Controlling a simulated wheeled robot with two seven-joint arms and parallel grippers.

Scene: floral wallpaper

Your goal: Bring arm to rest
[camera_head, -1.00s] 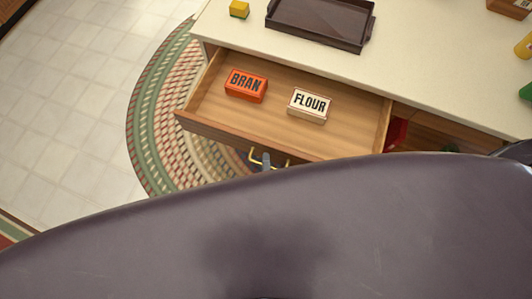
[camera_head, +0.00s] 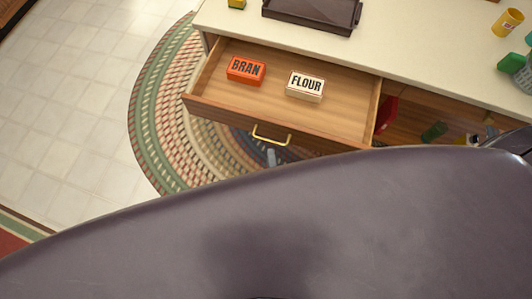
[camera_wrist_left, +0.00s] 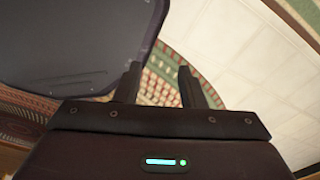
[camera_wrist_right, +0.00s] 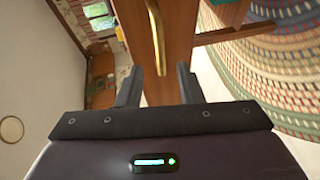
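The wooden drawer (camera_head: 345,130) stands open below the counter. Its brass handle (camera_head: 270,136) is on the drawer front and also shows in the right wrist view (camera_wrist_right: 156,35). In the head view, only a small grey tip of my right gripper (camera_head: 271,156) shows, just below the handle. In the right wrist view my right gripper (camera_wrist_right: 158,75) is open, its fingers apart, with the handle ahead of them and nothing held. My left gripper (camera_wrist_left: 158,74) is open and empty in the left wrist view, above the rug and floor. It is hidden in the head view.
An orange BRAN box (camera_head: 245,70) and a white FLOUR box (camera_head: 305,86) lie in the drawer. A dark tray (camera_head: 312,14) and a yellow cup (camera_head: 507,22) are on the counter (camera_head: 430,50). A braided rug (camera_head: 155,120) lies below. My dark body fills the lower head view.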

